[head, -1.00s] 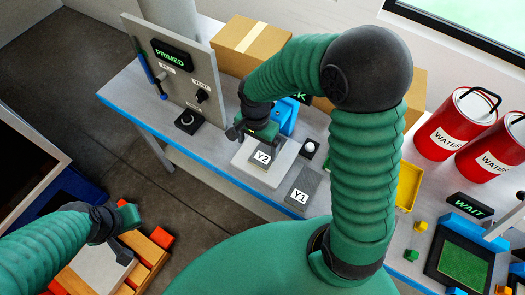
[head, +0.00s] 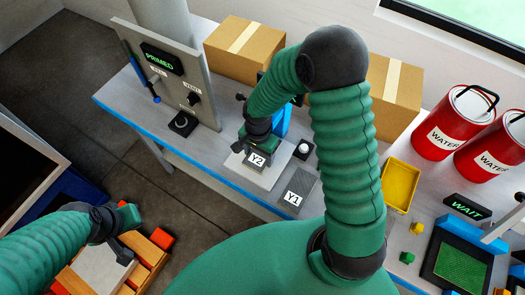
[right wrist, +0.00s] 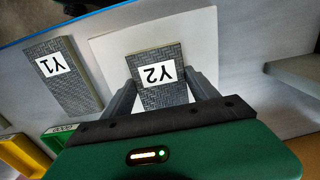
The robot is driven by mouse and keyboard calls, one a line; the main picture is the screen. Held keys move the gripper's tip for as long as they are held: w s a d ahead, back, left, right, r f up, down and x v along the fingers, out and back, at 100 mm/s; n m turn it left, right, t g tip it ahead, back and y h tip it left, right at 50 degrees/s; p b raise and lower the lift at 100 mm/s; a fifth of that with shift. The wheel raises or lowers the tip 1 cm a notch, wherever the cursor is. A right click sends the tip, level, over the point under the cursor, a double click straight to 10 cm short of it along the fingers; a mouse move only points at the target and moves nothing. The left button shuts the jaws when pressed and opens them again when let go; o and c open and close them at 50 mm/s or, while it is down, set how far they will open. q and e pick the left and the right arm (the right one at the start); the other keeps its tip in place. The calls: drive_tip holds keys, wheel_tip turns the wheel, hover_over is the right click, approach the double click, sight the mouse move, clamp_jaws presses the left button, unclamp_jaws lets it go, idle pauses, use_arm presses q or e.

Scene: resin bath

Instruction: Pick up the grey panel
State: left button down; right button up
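Two grey textured panels with white labels lie on the bench. The Y2 panel (head: 248,166) is on a white plate (head: 273,178); the Y1 panel (head: 303,183) lies beside the plate. My right gripper (head: 257,150) is down at the Y2 panel. In the right wrist view its fingers (right wrist: 160,80) lie against both side edges of the Y2 panel (right wrist: 158,98), with no gap visible. The panel shows no clear lift from the plate. The Y1 panel (right wrist: 65,88) is untouched. My left gripper (head: 124,234) hangs over a light slab (head: 98,270) at lower left; its opening is unclear.
A control board marked PRIMED (head: 168,70) stands left of the panels. Cardboard boxes (head: 245,50) are behind. A yellow tray (head: 400,185), red water cans (head: 450,125) and a green-screened device (head: 460,268) are to the right. A round button (head: 303,148) is close to the plate.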

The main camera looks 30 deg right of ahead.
drive_tip(key=c, duration=0.5)
drive_tip(key=shift+w+a, duration=0.1)
drive_tip(key=shift+a, duration=0.25)
drive_tip(key=c, duration=0.4)
